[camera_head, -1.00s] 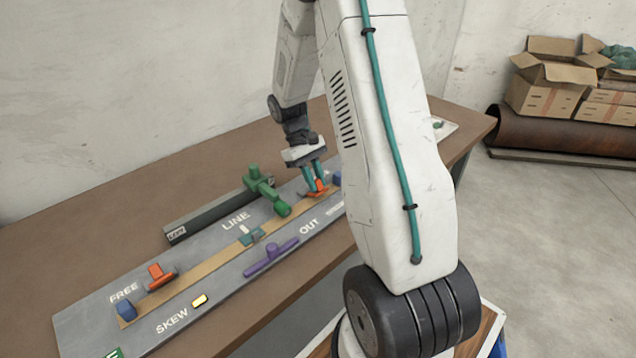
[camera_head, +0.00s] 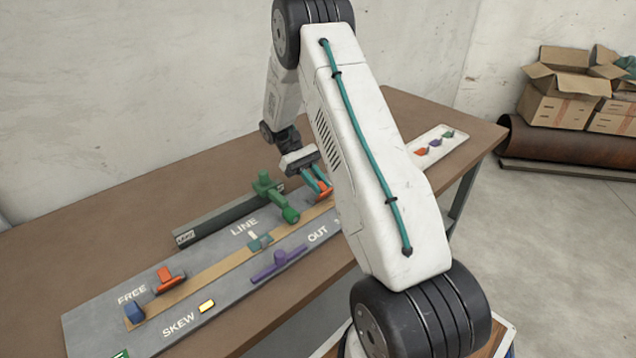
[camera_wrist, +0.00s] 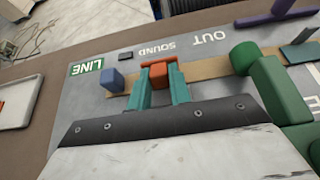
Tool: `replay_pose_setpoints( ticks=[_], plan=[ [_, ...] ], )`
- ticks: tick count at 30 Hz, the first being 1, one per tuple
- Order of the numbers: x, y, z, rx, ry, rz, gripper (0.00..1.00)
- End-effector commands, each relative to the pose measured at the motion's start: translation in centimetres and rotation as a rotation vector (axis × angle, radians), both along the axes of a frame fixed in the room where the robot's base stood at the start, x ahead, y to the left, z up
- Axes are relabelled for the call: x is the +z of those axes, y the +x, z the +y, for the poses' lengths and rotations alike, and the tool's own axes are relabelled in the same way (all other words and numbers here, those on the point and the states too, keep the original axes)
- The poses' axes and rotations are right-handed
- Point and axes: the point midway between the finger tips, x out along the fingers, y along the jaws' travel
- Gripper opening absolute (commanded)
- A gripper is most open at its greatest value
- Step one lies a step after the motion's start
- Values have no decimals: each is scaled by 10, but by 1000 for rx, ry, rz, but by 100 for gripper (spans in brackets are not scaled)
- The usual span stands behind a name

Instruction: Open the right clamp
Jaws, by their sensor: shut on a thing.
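The right clamp (camera_head: 325,193) is orange and sits near the right end of the tan strip (camera_head: 205,266) on the grey board. My gripper (camera_head: 319,185) comes down on it from behind. In the wrist view, the clamp's orange block (camera_wrist: 158,74) is between the two teal fingers of my gripper (camera_wrist: 159,83), which are shut on it. My arm hides the board just right of the clamp in the head view. A similar orange clamp (camera_head: 168,280) stands at the strip's left end.
A green post with an arm (camera_head: 276,199) stands close to the left of my gripper. A purple bar (camera_head: 277,266) lies at the board's front side. A blue block (camera_wrist: 114,79) is beside the right clamp. A white tray (camera_head: 425,158) is at the table's far right.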

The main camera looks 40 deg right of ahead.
Motion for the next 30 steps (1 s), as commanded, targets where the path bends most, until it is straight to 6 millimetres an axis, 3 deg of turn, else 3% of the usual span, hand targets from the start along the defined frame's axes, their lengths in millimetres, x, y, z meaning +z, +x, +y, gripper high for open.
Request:
replay_pose_setpoints(
  ticks=[11,12,14,23,30],
  plan=[
    [0,1,0,1,0,3,0],
    [0,1,0,1,0,3,26],
    [0,1,0,1,0,3,42],
    [0,1,0,0,0,4,42],
    [13,29,-1,0,-1,2,42]
  ],
)
